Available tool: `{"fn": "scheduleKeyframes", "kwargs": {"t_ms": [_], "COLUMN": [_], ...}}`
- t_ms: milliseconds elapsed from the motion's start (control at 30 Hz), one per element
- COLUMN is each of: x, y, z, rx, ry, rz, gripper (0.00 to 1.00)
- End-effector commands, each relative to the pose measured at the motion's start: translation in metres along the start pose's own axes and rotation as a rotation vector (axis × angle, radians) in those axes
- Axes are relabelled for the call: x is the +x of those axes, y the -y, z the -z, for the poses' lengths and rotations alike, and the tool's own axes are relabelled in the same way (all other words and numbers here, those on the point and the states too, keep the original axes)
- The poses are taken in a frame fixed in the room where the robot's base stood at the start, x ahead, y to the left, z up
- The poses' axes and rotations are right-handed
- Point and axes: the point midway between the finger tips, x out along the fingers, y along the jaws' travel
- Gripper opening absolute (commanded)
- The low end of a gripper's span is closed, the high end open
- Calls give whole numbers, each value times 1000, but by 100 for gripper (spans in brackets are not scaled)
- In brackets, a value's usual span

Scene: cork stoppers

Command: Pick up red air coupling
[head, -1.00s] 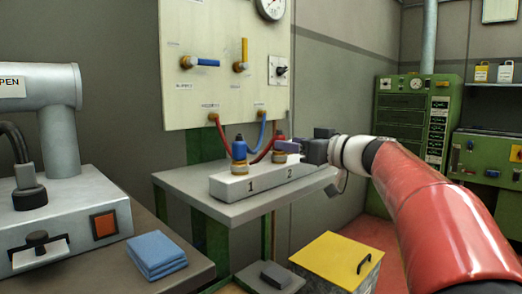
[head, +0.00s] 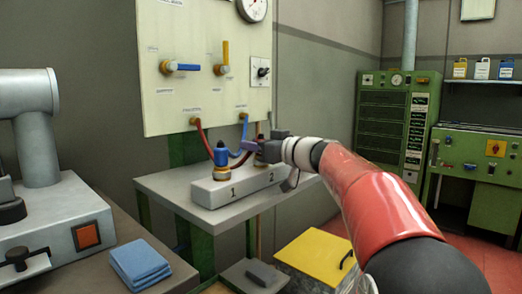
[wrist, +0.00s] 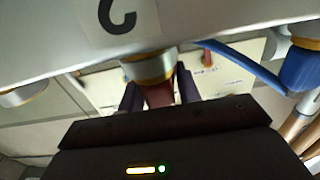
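The red air coupling (wrist: 158,96) shows in the wrist view below a brass collar (wrist: 150,68). It lies between the two dark fingers of my gripper (wrist: 160,92), one on each side. The fingers look spread, but contact is hard to judge. In the head view my gripper (head: 258,146) is at the coupling above port 2 of the grey block (head: 232,187) and mostly hides it. The blue coupling (head: 220,156) stands upright on port 1, left of my gripper. It also shows at the right of the wrist view (wrist: 300,70).
The block stands on a grey shelf (head: 166,186). Red (head: 200,137) and blue (head: 243,132) hoses hang from the wall panel (head: 170,105) near my gripper. A yellow-topped box (head: 310,252) stands below right. Blue cloths (head: 140,262) lie on the left bench.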

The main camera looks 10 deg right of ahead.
Motion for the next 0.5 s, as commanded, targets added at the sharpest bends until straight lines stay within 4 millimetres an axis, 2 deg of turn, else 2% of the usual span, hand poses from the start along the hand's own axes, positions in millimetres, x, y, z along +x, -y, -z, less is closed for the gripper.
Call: {"fn": "scheduleKeyframes", "kwargs": {"t_ms": [33,233,500], "x": [0,0,0], "y": [0,0,0], "z": [0,0,2], "rx": [0,0,-1], "ry": [0,0,0], "rz": [0,0,0], "gripper": [26,0,0]}}
